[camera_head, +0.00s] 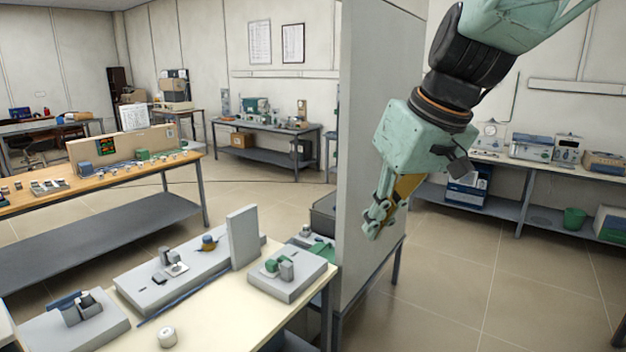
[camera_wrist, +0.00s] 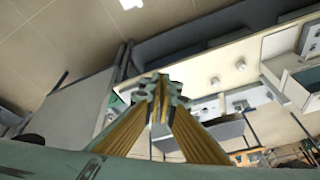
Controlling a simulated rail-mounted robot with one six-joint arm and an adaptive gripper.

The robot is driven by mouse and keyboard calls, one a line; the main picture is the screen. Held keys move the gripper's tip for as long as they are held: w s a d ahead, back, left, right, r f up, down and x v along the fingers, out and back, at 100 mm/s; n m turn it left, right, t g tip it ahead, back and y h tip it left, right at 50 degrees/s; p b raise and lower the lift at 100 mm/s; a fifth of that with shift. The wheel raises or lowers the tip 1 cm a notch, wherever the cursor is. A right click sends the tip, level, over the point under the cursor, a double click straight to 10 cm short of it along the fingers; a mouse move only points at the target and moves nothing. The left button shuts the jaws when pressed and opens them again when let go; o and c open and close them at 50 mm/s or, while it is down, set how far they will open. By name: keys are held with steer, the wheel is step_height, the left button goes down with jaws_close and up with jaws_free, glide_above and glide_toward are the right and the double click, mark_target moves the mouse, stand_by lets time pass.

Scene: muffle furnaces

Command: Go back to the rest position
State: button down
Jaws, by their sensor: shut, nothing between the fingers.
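My gripper (camera_head: 374,224) hangs from my green arm in the right half of the head view, in front of the free edge of a tall grey partition (camera_head: 378,130). Its fingers point down and are shut with nothing between them. In the wrist view the fingertips (camera_wrist: 160,88) meet at the middle of the picture. The gripper is in the air; I see it touching nothing, though its distance from the partition is hard to tell.
A cream table (camera_head: 215,335) with grey fixtures stands at the front left. A wooden workbench (camera_head: 30,203) is behind it. A bench with instruments (camera_head: 480,162) and a green bin (camera_head: 574,218) are at the right. The tiled floor (camera_head: 450,285) at the right is clear.

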steer(key=s+d+f+m+h, duration=0.1)
steer(key=s+d, duration=0.2)
steer(key=s, duration=0.6)
steer(key=s+d+f+m+h, duration=0.1)
steer(key=s+d+m, duration=0.1)
steer(key=s, duration=0.8)
steer(key=s+d+f+m, duration=0.1)
steer(key=s+d, duration=0.3)
steer(key=s, duration=0.6)
steer(key=shift+d+m+h, duration=0.2)
steer(key=shift+m+h, duration=0.1)
steer(key=shift+h, duration=0.1)
steer(key=shift+w, duration=0.1)
stand_by(0.5)
step_height(320, 180, down, 11)
steer(key=b, duration=1.1)
steer(key=shift+f, duration=0.2)
steer(key=shift+a, duration=0.1)
